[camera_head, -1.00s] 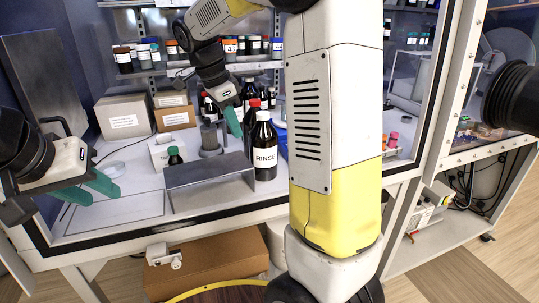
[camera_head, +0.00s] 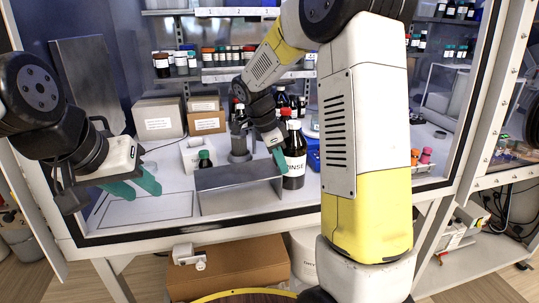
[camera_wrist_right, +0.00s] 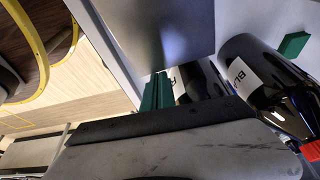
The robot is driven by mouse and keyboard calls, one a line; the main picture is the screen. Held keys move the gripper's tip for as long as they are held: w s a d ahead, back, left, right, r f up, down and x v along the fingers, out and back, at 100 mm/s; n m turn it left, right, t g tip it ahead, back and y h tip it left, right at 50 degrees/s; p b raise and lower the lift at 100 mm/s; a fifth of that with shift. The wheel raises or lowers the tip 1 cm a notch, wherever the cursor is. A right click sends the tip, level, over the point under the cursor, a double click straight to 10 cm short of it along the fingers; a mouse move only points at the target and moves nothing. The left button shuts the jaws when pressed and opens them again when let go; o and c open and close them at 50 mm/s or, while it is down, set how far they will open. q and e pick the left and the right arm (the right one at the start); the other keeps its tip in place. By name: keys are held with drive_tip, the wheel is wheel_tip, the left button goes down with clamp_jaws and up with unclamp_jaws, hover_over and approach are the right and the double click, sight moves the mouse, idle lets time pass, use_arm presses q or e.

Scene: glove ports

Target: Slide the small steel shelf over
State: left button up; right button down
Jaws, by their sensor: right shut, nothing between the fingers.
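The small steel shelf (camera_head: 238,187) stands on the white bench floor inside the front opening, left of the dark RINSE bottle (camera_head: 294,163). My right gripper (camera_head: 279,156) is shut and empty, low at the shelf's right end, between it and the bottle. I cannot tell whether it touches the shelf. In the right wrist view, its green fingers (camera_wrist_right: 158,92) lie together beside the steel plate (camera_wrist_right: 165,30). My left gripper (camera_head: 135,188) is open and empty at the left, over an outlined rectangle (camera_head: 140,209) on the bench.
Cardboard boxes (camera_head: 160,122) stand at the back left. More dark bottles crowd behind the RINSE bottle. The outlined area left of the shelf is clear. The cabinet's front edge (camera_head: 200,233) runs below.

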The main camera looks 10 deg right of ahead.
drive_tip(key=a, duration=2.7)
drive_tip(key=shift+s, duration=0.2)
drive_tip(key=shift+r, duration=0.1)
